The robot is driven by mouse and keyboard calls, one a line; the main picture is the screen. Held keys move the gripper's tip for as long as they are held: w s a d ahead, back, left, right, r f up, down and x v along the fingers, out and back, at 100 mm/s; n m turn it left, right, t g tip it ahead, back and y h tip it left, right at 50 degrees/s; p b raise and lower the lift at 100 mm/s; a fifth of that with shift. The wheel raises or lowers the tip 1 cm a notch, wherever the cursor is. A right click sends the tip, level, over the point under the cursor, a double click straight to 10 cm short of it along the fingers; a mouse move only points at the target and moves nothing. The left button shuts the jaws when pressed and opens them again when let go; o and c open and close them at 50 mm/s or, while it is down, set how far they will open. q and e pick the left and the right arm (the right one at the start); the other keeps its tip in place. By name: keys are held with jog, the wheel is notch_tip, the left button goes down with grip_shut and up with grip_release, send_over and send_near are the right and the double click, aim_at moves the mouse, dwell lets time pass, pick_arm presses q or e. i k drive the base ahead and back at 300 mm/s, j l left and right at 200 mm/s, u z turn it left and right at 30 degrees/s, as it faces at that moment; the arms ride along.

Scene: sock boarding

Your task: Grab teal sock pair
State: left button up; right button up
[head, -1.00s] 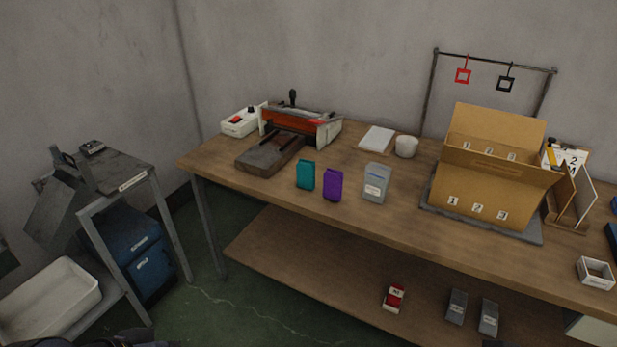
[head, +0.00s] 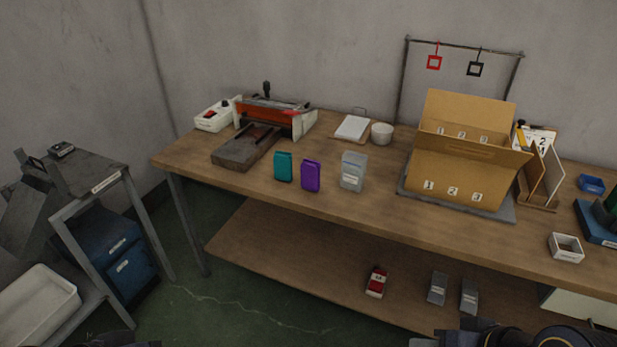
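The teal sock pair (head: 284,167) is a small upright teal bundle near the front edge of the wooden table, left of centre. A purple bundle (head: 311,176) stands close to its right. Dark parts of my own arms show at the bottom edge, one at the lower left and a larger one at the lower right. Neither gripper's fingers can be made out, and nothing of mine is near the teal sock pair.
A grey translucent container (head: 353,171) stands right of the purple bundle. A machine with an orange-red front (head: 270,119) and grey bed is behind left. A numbered cardboard box (head: 465,180) stands right. A lower shelf (head: 290,259) holds small boxes. A cart (head: 100,185) stands left.

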aim_at(283, 161)
jog(key=i+j+z, duration=0.25)
jog(key=i+j, duration=0.25)
jog(key=j, duration=0.15)
jog(key=i+j+z, duration=0.15)
jog(key=j, duration=0.25)
jog(key=i+j+z, duration=0.1)
jog(key=i+j, duration=0.25)
jog(key=i+j+z, duration=0.15)
jog(key=j, duration=0.3)
jog(key=i+j+z, duration=0.1)
jog(key=i+j, duration=0.15)
jog(key=j, duration=0.15)
jog(key=i+j+z, duration=0.15)
jog(key=j, duration=0.3)
jog(key=i+j+z, duration=0.1)
jog(key=j, duration=0.35)
jog(key=i, duration=0.05)
